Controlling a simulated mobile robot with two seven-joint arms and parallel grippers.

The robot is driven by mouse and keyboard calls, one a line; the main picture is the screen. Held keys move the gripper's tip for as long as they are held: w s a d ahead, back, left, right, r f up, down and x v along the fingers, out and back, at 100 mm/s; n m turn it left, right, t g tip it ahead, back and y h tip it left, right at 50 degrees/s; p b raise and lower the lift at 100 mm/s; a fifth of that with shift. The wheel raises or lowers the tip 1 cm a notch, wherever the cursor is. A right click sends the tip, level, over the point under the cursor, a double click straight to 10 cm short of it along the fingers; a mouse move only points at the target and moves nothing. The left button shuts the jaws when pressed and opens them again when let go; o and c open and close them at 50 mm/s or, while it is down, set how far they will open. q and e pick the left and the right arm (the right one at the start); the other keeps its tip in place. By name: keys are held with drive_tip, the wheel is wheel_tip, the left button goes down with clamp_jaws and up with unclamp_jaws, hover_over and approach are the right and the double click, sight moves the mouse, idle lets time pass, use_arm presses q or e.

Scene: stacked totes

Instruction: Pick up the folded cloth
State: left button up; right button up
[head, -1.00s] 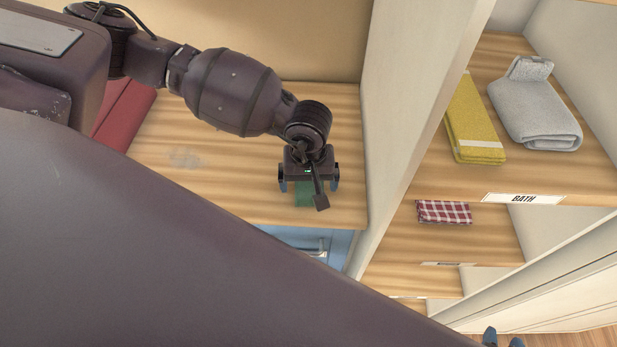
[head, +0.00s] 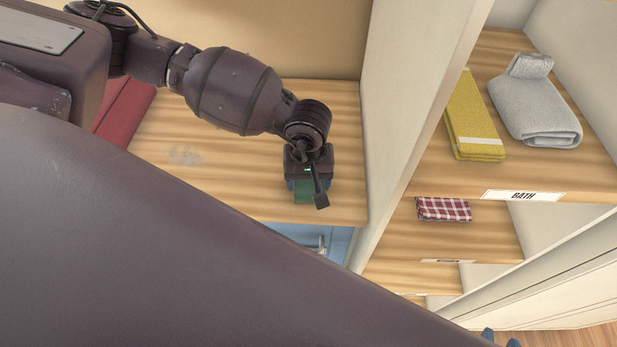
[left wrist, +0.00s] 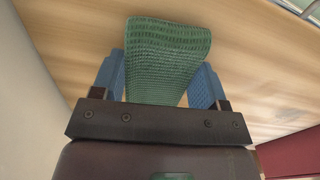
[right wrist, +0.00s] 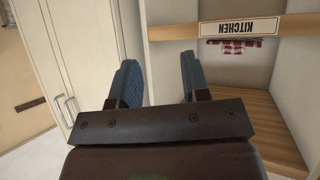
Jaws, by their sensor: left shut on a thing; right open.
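The folded green cloth (left wrist: 166,60) has a ribbed weave. It stands out from between the blue fingers of my left gripper (left wrist: 160,84), with a finger against each side. In the head view the cloth (head: 304,192) shows in part under my left gripper (head: 306,184), over the wooden counter (head: 230,150); the wrist hides the rest. I cannot tell whether it still touches the counter. My right gripper (right wrist: 159,72) is open and empty, low in front of the shelves.
A pale upright panel (head: 395,120) stands close right of my left gripper. Beyond it, shelves hold a yellow towel (head: 472,118), a grey towel (head: 535,112) and a red checked cloth (head: 444,209). A red object (head: 122,112) lies at the counter's left. A KITCHEN label (right wrist: 239,29) faces my right gripper.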

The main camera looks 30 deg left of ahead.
use_arm(q)
drive_tip(key=shift+r, duration=0.5)
wheel_tip(320, 180, up, 10)
drive_tip(key=shift+f+b, duration=0.15)
drive_tip(key=shift+b, duration=0.15)
wheel_tip(320, 180, up, 9)
use_arm(e)
drive_tip(key=shift+f, duration=0.5)
